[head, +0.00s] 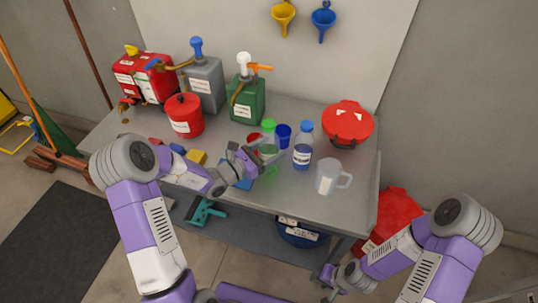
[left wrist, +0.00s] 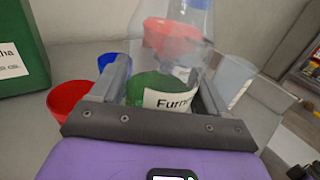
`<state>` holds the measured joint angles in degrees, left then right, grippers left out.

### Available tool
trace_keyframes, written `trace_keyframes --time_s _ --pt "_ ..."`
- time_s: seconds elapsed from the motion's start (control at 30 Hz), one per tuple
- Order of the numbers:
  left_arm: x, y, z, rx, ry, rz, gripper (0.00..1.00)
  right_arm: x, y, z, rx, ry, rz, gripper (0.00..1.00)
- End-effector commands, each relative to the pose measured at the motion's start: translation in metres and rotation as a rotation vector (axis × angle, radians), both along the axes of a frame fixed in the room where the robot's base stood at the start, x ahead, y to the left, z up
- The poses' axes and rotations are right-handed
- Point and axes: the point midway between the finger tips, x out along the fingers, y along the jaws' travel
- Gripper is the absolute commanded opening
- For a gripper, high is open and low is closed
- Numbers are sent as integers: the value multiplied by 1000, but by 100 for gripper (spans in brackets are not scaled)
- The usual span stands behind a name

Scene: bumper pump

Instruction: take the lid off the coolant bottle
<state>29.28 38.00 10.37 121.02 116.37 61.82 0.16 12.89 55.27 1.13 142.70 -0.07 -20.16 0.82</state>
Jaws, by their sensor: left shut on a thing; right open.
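A clear bottle with green liquid (head: 268,154) and a green lid (head: 268,125) stands on the workbench. My left gripper (head: 254,158) is shut on its body, below the lid. In the left wrist view the bottle (left wrist: 150,86) sits between the two fingers, with a label reading "Furn..."; its lid is not clear there. A second bottle (head: 302,154), with a blue lid (head: 305,127) and a white label, stands just to the right. I cannot read which bottle is the coolant. My right gripper (head: 332,279) is open and empty, low in front of the bench.
A clear measuring jug (head: 328,178) stands right of the bottles, near the front edge. A blue cup (head: 284,134) and a red cup (left wrist: 70,98) are close to the held bottle. A red round container (head: 347,124) and several pump canisters (head: 247,100) stand behind.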

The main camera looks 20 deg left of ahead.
Motion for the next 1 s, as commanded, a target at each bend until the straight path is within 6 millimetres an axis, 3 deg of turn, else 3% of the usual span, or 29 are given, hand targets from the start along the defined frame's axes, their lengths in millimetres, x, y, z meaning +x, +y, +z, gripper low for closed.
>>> trace_keyframes --time_s 0.03,0.1,0.3,0.67,0.7,1.0 --pt "0 0 16 2 -6 -1 32 0 0 6 0 0 0 43" --pt "0 -1 30 2 -6 -1 32 0 0 9 0 0 0 43" --pt "0 -1 56 0 -3 -1 32 0 0 15 0 0 0 43" --pt "0 -1 61 -2 -1 -1 32 0 0 15 0 0 0 43" --pt "0 -1 61 -1 -2 -1 69 0 0 15 0 0 0 43" --pt "0 -1 60 -1 -2 -1 23 0 0 15 0 0 0 43"
